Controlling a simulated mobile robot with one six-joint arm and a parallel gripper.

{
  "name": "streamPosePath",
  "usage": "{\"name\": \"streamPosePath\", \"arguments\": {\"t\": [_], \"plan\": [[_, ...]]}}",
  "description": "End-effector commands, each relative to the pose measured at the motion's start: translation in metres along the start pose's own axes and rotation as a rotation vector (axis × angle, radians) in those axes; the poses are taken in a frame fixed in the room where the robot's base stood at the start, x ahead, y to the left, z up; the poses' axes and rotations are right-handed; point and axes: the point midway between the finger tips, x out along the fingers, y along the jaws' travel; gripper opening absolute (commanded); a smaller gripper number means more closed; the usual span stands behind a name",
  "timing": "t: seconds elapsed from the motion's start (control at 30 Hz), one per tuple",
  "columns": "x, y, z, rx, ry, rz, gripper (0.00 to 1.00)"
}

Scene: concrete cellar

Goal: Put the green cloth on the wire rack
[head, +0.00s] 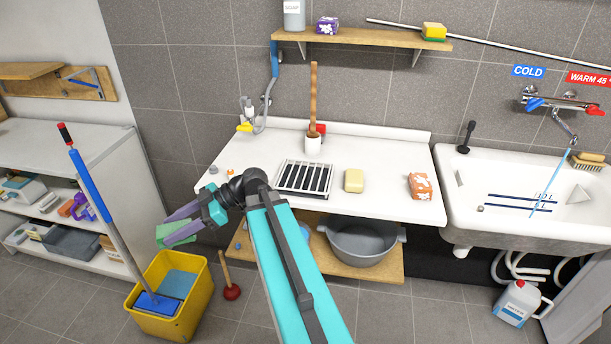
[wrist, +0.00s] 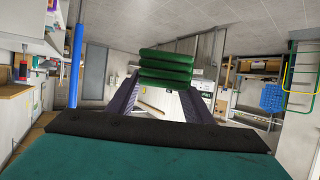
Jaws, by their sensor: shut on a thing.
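The green cloth (head: 172,231) is folded and held between the purple fingers of my gripper (head: 168,228) at the left in the head view. In the wrist view the cloth (wrist: 165,67) shows as a stack of dark green folds between the fingertips. My gripper is shut on it, left of the white counter and in front of it. What looks like the wire rack (head: 304,178), a pale frame with dark slots, lies on the counter to the right of my gripper. Its top is bare.
A yellow mop bucket (head: 190,325) with a blue mop stands below my gripper. A plunger (head: 231,291) stands beside it. On the counter, a yellow soap bar (head: 354,181) and an orange box (head: 420,187) lie right of the rack. A wooden-handled brush (head: 313,100) stands upright behind it.

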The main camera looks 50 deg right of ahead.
Motion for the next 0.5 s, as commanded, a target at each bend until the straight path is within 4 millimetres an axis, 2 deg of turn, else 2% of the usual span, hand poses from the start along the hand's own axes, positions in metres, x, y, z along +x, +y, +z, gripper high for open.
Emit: {"name": "streamPosePath", "arguments": {"t": [0.03, 0.5], "plan": [[-0.016, 0.005, 0.002, 0.001, 0.000, 0.005, 0.25], [-0.148, 0.022, 0.028, 0.032, 0.002, 0.080, 0.25]]}}
